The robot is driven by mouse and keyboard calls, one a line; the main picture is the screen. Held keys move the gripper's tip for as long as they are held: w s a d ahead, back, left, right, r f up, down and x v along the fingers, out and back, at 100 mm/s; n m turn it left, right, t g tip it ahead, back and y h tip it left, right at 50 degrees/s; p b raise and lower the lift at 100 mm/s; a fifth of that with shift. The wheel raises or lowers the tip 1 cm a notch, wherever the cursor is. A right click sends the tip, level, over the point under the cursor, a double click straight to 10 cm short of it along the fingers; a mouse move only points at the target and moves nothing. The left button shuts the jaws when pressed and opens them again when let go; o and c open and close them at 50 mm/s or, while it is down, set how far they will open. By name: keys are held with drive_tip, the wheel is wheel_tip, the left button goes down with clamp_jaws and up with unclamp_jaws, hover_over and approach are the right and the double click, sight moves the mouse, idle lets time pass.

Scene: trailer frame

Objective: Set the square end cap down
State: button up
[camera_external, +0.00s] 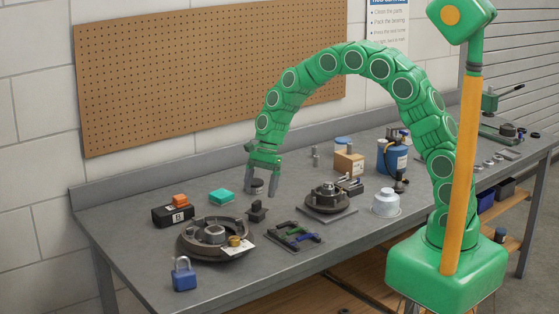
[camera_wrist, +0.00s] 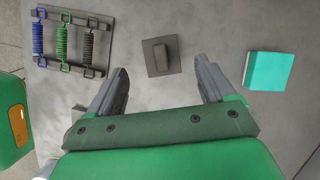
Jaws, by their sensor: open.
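The square end cap, a dark square plate with a raised block on top, appears to be the piece (camera_wrist: 160,70) lying flat on the grey bench in the wrist view. It also shows in the external view (camera_external: 257,214), just in front of my gripper. My gripper (camera_external: 262,190) points down over the bench with its two grey fingers spread. In the wrist view the open fingers (camera_wrist: 163,68) frame the cap from either side, apart from it. A small grey round piece (camera_external: 257,184) shows between or behind the fingers in the external view; I cannot tell which.
A teal block (camera_wrist: 268,70) lies right of the cap in the wrist view, and a spring rack (camera_wrist: 75,42) left. A round dark fixture (camera_external: 190,250), a blue padlock (camera_external: 184,276) and a black box (camera_external: 173,216) stand nearby. Bare bench surrounds the cap.

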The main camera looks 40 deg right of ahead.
drive_tip(key=v, duration=0.4)
drive_tip(key=shift+w+d+r, duration=0.1)
drive_tip(key=shift+w+r, duration=0.05)
drive_tip(key=shift+r, duration=0.2)
drive_tip(key=s+d+r+n+h, duration=0.1)
drive_tip(key=s+d+r+n, duration=0.3)
drive_tip(key=s+d, duration=0.5)
drive_tip(key=s+d+r+n+h, duration=0.1)
drive_tip(key=s+d+r+n, duration=0.2)
drive_tip(key=s+d+r, duration=0.5)
drive_tip(key=s+d+f+n+h, duration=0.1)
drive_tip(key=s+d+n, duration=0.2)
drive_tip(key=s+d, duration=0.4)
drive_tip(key=s+d+f+n+h, duration=0.1)
drive_tip(key=s+d+n, duration=0.2)
drive_tip(key=s+d, duration=0.4)
drive_tip(key=s, duration=0.5)
drive_tip(key=shift+s+d, duration=0.15)
drive_tip(key=shift+d, duration=0.1)
drive_tip(key=shift+f, duration=0.1)
